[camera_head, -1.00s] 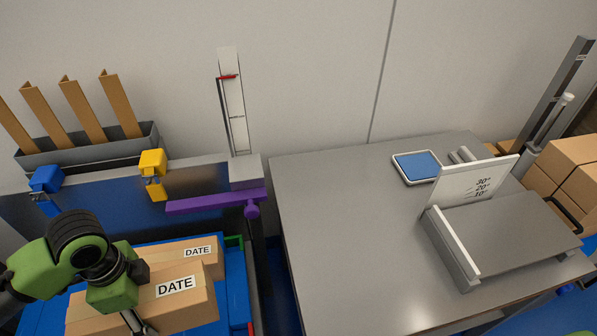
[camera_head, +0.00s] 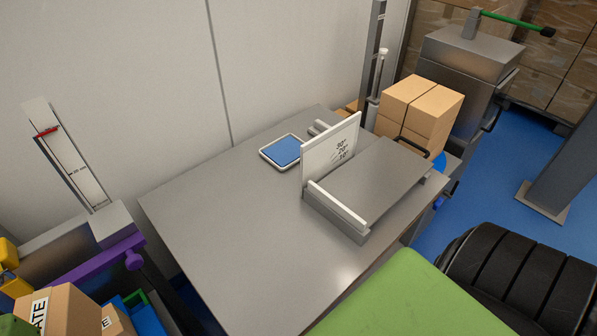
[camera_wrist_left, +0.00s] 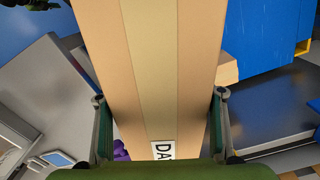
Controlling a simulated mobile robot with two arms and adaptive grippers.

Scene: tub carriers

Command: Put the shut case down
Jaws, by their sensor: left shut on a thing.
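My left gripper (camera_wrist_left: 160,95) is shut on the case (camera_wrist_left: 192,50), a brown carton with a tape strip and a white date label. Its fingers press on both sides in the left wrist view. In the head view this case (camera_head: 72,300) seems to be the carton at the bottom left edge, label partly cut off. The gripper's fingers are out of that view. What is under the case is hidden. My right gripper is not in view; a green and black part of my arm fills the bottom right.
A grey table (camera_head: 200,200) has a bare left half. On it are a blue-topped scale-like pad (camera_head: 283,151) and a grey platform (camera_head: 372,185) with an angle plate. Another carton (camera_head: 116,321) is by a blue tub (camera_head: 148,318). Brown cartons (camera_head: 425,108) stand beyond the table.

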